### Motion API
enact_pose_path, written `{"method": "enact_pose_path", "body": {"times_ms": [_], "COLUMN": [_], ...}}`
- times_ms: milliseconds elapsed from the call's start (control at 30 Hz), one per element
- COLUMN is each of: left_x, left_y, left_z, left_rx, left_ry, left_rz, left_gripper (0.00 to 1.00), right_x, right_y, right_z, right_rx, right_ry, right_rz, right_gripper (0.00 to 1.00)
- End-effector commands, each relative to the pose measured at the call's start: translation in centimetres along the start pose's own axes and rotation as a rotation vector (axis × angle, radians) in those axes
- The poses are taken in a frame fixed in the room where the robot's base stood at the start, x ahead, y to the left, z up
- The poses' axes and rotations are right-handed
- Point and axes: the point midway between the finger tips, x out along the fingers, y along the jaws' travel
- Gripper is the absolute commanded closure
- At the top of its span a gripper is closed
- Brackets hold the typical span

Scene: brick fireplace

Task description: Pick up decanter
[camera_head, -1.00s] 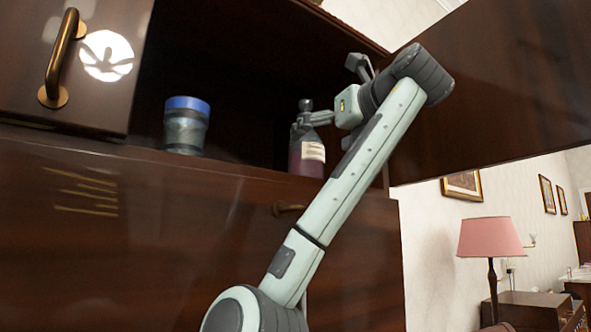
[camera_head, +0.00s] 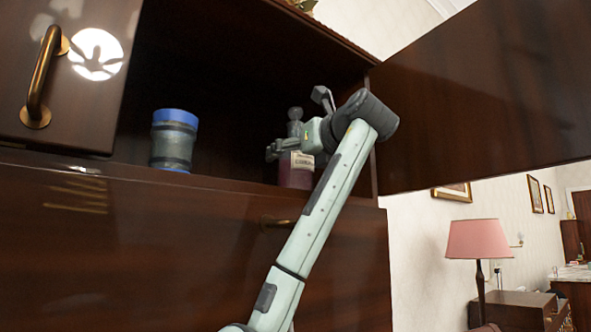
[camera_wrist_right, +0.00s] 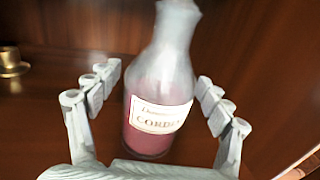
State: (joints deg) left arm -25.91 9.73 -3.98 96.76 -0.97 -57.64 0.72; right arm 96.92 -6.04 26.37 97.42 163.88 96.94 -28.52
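The decanter (camera_head: 296,172) stands in the open cabinet near its right side, with dark red liquid, a pale label and a rounded stopper on top. My right gripper (camera_head: 284,150) is at the decanter's upper part and hides some of it. In the right wrist view the decanter (camera_wrist_right: 160,100) is between the two spread fingers of my right gripper (camera_wrist_right: 157,105). A gap shows on each side, so the fingers are open and not closed on the glass. My left gripper is not in view.
A jar with a blue lid (camera_head: 174,140) stands to the left on the same shelf. The open cabinet door (camera_head: 480,95) is to the right of my arm. A closed door with a brass handle (camera_head: 42,75) is at the left.

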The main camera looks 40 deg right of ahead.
Motion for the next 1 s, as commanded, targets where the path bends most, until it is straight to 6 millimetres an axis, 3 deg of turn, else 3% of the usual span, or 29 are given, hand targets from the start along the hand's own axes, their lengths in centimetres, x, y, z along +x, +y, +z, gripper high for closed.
{"method": "enact_pose_path", "body": {"times_ms": [67, 533, 1000], "left_x": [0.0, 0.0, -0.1], "left_y": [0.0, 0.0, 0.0], "left_z": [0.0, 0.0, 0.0], "left_rx": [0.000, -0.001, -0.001], "left_ry": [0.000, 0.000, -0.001], "left_rz": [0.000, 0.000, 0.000], "left_gripper": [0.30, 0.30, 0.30], "right_x": [0.0, -0.1, -0.2], "right_y": [0.0, 0.0, 0.0], "right_z": [0.0, 0.0, 1.2], "right_rx": [0.000, 0.000, -0.001], "right_ry": [0.000, 0.000, -0.007], "right_rz": [0.000, 0.000, 0.001], "right_gripper": [0.36, 0.94, 0.96]}}
